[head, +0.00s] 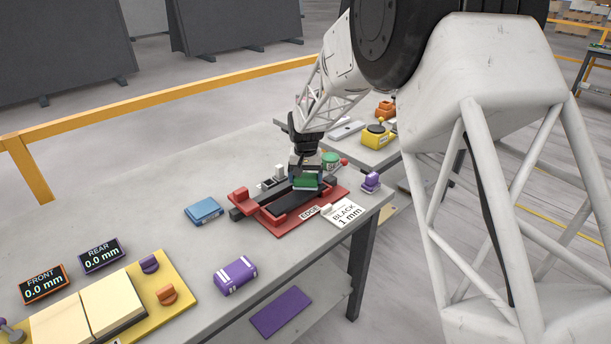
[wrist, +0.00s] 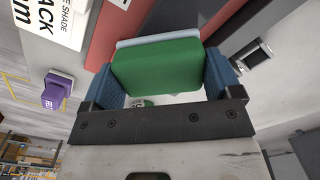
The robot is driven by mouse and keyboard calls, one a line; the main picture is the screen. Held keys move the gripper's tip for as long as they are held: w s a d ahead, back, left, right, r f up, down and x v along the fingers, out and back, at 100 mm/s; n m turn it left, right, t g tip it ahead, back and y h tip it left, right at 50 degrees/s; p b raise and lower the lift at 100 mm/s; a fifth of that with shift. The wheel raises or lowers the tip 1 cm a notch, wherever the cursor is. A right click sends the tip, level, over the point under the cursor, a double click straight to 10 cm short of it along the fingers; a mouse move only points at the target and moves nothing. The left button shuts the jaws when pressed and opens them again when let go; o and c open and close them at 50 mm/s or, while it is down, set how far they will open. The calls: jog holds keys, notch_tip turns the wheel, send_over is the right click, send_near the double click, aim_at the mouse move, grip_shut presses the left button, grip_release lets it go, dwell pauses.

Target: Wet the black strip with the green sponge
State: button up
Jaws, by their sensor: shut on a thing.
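The green sponge (head: 306,183) is between the jaws of my gripper (head: 306,176). In the wrist view the sponge (wrist: 157,68) has a pale blue layer along its far edge, and blue jaw pads grip it on both sides. The black strip (head: 289,203) lies in a red holder (head: 318,217) on the table. The sponge is over the far right end of the strip; I cannot tell whether they touch. In the wrist view the dark strip (wrist: 172,18) runs beyond the sponge. The strip's far end is hidden by sponge and gripper.
A white "BLACK 1 mm" card (head: 345,213) and a purple block (head: 371,182) sit right of the holder. A green-topped container (head: 330,159) stands behind it. The table's middle left is clear.

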jog(key=shift+f, duration=0.55)
dwell(0.9)
jog(key=shift+s+a, duration=0.1)
jog(key=shift+s+a+r, duration=0.1)
jog(key=shift+s+a, duration=1.05)
jog(key=shift+s, duration=0.05)
jog(key=shift+a, duration=0.1)
jog(key=shift+s+a, duration=1.2)
jog(key=shift+s, duration=0.05)
jog(key=shift+w+d, duration=0.1)
jog(key=shift+w+d+f, duration=0.2)
jog(key=shift+w+d, duration=0.95)
jog(key=shift+w, duration=0.05)
